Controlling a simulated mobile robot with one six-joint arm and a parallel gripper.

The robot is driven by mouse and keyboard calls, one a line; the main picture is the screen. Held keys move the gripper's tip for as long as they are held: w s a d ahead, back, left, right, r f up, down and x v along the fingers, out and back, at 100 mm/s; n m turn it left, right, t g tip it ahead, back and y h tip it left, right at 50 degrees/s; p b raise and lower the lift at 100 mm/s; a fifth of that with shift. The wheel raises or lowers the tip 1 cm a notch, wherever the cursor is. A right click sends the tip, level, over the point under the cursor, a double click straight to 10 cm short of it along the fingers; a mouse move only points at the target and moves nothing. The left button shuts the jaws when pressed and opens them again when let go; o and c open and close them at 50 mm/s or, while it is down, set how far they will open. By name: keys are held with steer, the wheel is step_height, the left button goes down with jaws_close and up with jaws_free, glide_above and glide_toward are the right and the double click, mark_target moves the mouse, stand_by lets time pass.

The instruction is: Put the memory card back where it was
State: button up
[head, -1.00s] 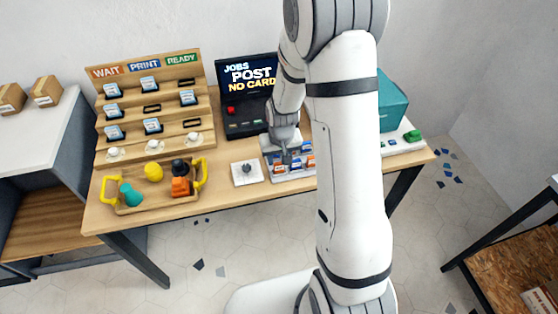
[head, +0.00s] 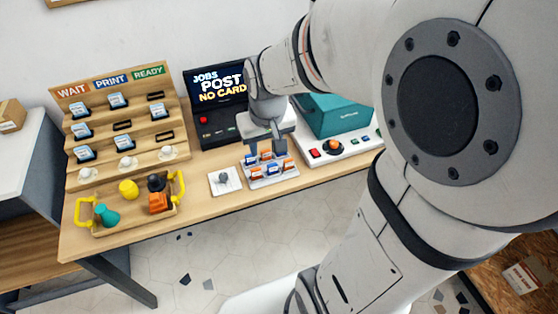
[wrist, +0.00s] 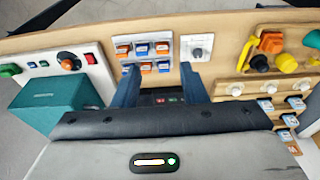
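A small white tray (head: 262,184) at the table's front edge holds several blue and orange cards (head: 272,169) in two rows. They also show in the wrist view (wrist: 142,49). I cannot tell which card is the memory card. The console screen (head: 217,86) reads "JOBS POST NO CARD". My gripper (head: 268,146) is above the back of the card tray. In the wrist view its two fingers (wrist: 160,92) stand wide apart with nothing held between them; the console's red and green lights show in the gap.
A stepped wooden rack (head: 122,140) with several white-and-blue cards and some empty slots stands left. A yellow-handled tray (head: 130,218) sits before it. A white knob plate (head: 225,190) is beside the card tray. A teal printer (head: 330,116) stands right.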

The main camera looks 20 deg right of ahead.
steer(key=s+r, duration=0.4)
steer(key=s, duration=0.6)
steer(key=shift+t, duration=0.3)
stand_by(0.5)
